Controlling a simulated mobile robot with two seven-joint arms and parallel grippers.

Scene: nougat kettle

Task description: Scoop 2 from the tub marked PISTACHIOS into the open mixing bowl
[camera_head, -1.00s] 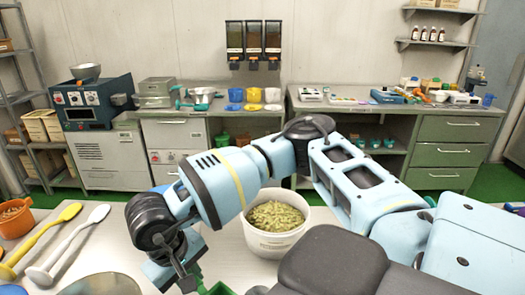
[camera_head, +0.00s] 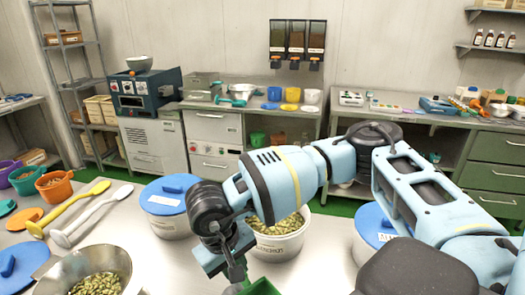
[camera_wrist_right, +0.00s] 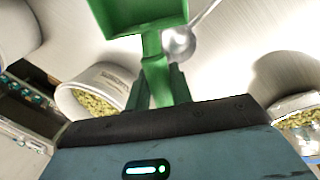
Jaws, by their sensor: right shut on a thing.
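My right gripper (camera_wrist_right: 155,85) is shut on the handle of a green scoop (camera_wrist_right: 160,70). Only the scoop's green edge (camera_head: 262,287) shows in the head view, in front of the nut tub. No nuts show in the visible part of the scoop. The white tub of pistachios (camera_head: 278,247) stands open behind my right wrist; its label is partly readable. It also appears at left in the wrist view (camera_wrist_right: 72,98). The steel mixing bowl (camera_head: 55,278) stands at the lower left with pistachios inside, cut off by the frame. My left gripper is out of view.
Blue-lidded tubs stand left (camera_head: 170,226) and right (camera_head: 366,250) of the open tub. A yellow spoon (camera_head: 70,208) and a white spoon (camera_head: 92,216) lie behind the bowl. An orange cup (camera_head: 54,188) stands at the far left.

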